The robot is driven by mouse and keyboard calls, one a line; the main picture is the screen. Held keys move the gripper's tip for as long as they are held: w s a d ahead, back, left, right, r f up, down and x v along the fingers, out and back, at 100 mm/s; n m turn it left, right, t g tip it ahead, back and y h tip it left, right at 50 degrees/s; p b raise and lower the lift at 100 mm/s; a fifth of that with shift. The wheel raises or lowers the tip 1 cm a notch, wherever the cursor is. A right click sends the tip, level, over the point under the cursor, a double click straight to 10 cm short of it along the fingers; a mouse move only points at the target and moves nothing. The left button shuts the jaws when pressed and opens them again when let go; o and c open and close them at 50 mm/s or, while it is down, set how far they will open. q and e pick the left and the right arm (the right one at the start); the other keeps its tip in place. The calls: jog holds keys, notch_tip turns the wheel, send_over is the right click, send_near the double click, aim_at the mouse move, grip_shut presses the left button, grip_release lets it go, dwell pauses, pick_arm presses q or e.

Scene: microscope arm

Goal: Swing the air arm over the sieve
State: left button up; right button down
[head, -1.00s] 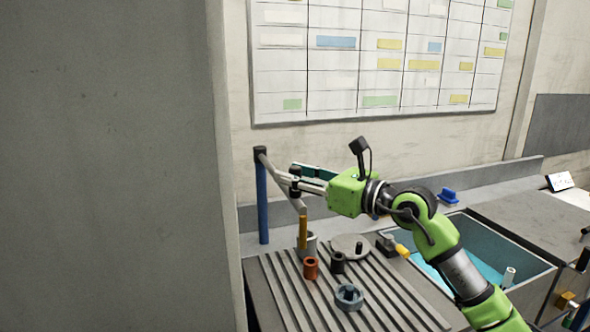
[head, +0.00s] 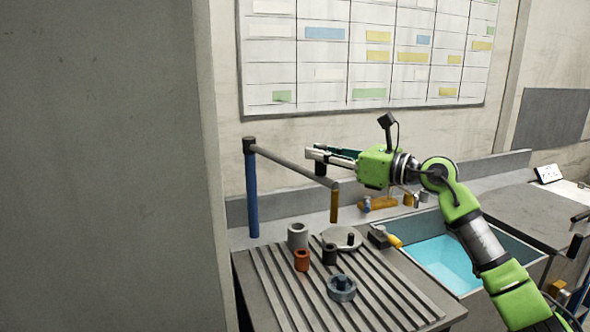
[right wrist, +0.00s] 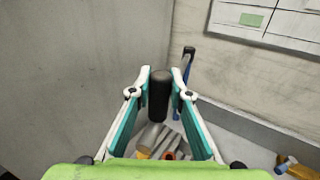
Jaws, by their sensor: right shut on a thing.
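The air arm is a grey bar (head: 290,164) pivoting on a blue post (head: 252,195), with an ochre nozzle (head: 334,205) hanging at its free end. My right gripper (head: 318,160) is shut on the bar's black upright knob near that end. In the right wrist view the black knob (right wrist: 158,95) stands between the fingers. The nozzle hangs near the back edge of the grooved board, behind a round grey disc (head: 336,238). A blue-grey round piece (head: 341,289) lies nearer the front; I cannot tell which piece is the sieve. My left gripper is out of view.
The grooved board (head: 285,310) also holds a grey cup (head: 298,236), a red cup (head: 301,261) and a black cup (head: 329,254). A basin (head: 445,262) with blue-green water lies right. A yellow-tipped tool (head: 393,240) lies between. A grey wall (head: 100,170) fills the left.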

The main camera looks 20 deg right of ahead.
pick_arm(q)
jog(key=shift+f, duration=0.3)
pick_arm(e)
jog(key=d, duration=0.1)
jog(key=w+d, duration=0.1)
jog(key=d, duration=0.2)
jog(key=shift+w, duration=0.25)
jog(key=c, duration=1.8)
grip_release()
jog(key=shift+d, duration=0.1)
jog(key=shift+c, duration=0.2)
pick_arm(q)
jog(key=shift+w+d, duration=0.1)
pick_arm(e)
jog(key=v, duration=1.2)
jog(key=shift+s, duration=0.1)
